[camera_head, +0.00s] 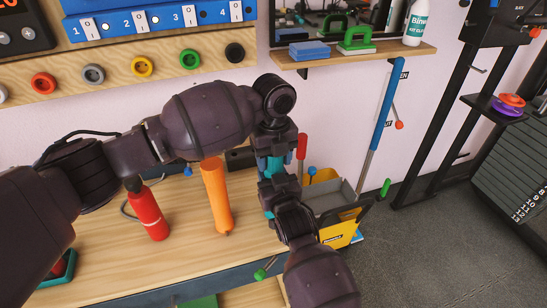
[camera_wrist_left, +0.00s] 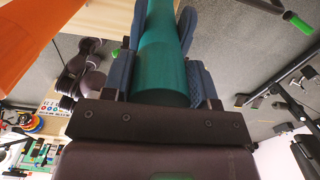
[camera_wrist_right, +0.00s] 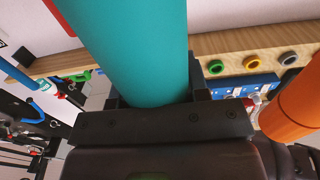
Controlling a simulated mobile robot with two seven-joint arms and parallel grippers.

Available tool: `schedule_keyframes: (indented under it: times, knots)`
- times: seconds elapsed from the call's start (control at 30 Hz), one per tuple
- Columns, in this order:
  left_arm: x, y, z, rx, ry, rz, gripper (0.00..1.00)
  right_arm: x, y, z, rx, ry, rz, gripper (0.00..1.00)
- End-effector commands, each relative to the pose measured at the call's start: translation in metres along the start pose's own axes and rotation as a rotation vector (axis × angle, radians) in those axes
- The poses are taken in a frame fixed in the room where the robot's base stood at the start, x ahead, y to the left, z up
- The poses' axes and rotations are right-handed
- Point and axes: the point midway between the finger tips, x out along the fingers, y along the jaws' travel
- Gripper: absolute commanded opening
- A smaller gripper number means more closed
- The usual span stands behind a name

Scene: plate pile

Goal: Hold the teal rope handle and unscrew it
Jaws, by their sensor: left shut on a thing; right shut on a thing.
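The teal rope handle (camera_head: 273,166) stands roughly upright near the right end of the wooden bench, mostly hidden behind my two grippers. My left gripper (camera_head: 276,148) is shut around its upper part. In the left wrist view the teal handle (camera_wrist_left: 166,50) runs between the padded fingers. My right gripper (camera_head: 271,190) is shut around it lower down, just below the left gripper. In the right wrist view the teal handle (camera_wrist_right: 135,45) fills the space between the fingers. The handle's ends are hidden in the head view.
An orange handle (camera_head: 216,192) stands left of the grippers, and a red bottle (camera_head: 149,213) stands farther left on the wooden bench (camera_head: 110,265). A yellow and grey bin (camera_head: 340,232) is just right of the grippers. A wall shelf (camera_head: 375,53) is behind.

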Motion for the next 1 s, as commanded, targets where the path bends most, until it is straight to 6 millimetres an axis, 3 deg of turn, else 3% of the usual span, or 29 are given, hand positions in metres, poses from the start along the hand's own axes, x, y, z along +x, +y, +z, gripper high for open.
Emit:
schedule_keyframes:
  times: [0.3,0.6,0.63,0.77,1.0]
  knots:
    - [0.0002,0.0002,-0.0003,-0.252,0.001,0.001,0.25,-0.0001,0.0006,0.0006,0.001,-0.001,0.001,0.0]
    - [0.0002,0.0005,-0.0001,-0.265,0.001,0.002,0.25,-0.0001,0.0007,0.0007,0.002,-0.002,0.001,0.0]
    - [0.0002,0.0005,-0.0001,-0.264,0.001,0.002,0.58,-0.0001,0.0007,0.0007,0.002,-0.002,0.001,0.0]
    - [0.0003,0.0005,-0.0001,-0.264,0.001,0.002,0.78,-0.0001,0.0006,0.0006,0.001,-0.001,0.001,0.0]
    - [0.0001,0.0004,0.0,-0.263,0.001,0.001,0.79,-0.0001,0.0005,0.0006,0.001,-0.001,0.001,0.0]
